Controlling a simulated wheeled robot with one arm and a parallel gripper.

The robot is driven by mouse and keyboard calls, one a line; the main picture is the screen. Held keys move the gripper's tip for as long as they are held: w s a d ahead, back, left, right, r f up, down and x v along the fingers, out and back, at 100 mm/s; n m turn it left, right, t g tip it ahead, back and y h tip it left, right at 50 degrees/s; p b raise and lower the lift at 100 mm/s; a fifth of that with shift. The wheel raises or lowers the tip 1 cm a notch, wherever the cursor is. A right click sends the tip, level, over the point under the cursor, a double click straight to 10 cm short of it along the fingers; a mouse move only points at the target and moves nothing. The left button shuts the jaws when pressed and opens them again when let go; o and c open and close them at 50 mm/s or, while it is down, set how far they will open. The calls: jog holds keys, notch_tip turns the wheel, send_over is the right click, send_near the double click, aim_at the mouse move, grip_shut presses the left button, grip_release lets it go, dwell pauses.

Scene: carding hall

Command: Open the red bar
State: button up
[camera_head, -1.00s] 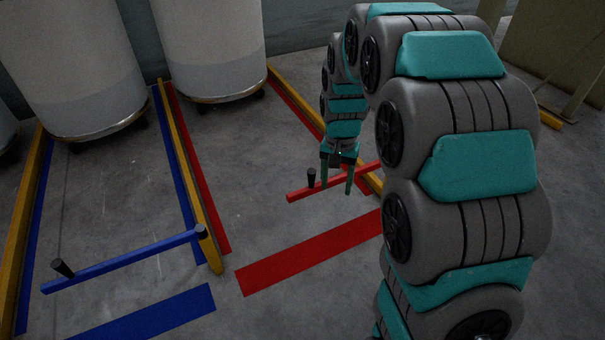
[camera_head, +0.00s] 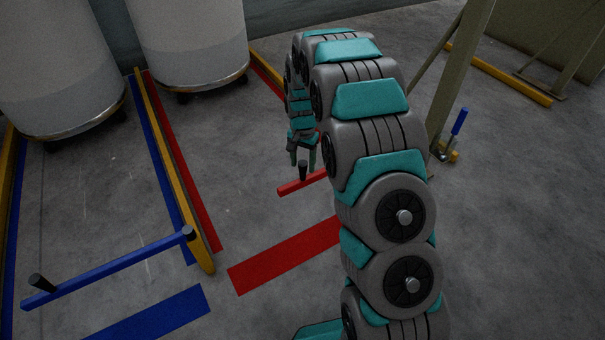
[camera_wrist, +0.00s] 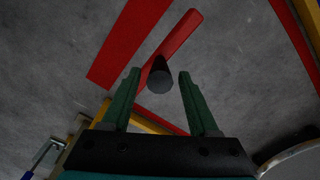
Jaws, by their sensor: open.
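The red bar (camera_head: 288,188) stretches across the bay on the right in the head view, with a black upright knob (camera_head: 303,170) near its left end. My arm hides its right part. My gripper (camera_head: 303,164) is open and points down at the knob, with its fingers to either side. In the wrist view the red bar (camera_wrist: 183,33) runs up and right, and the knob (camera_wrist: 160,76) stands between the open fingers (camera_wrist: 159,84). I cannot tell whether a finger touches it.
A blue bar (camera_head: 110,267) with black knobs closes the left bay. A yellow rail (camera_head: 175,172) divides the bays. White cylinders (camera_head: 190,40) stand behind. A post with a blue-handled lever (camera_head: 459,121) stands at right. Floor between the red bar and red strip (camera_head: 285,256) is clear.

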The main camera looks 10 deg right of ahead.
aim_at(303, 174)
notch_tip(303, 174, down, 6)
jog(key=shift+r, duration=0.25)
jog(key=shift+c, duration=0.3)
grip_shut()
dwell(1.0)
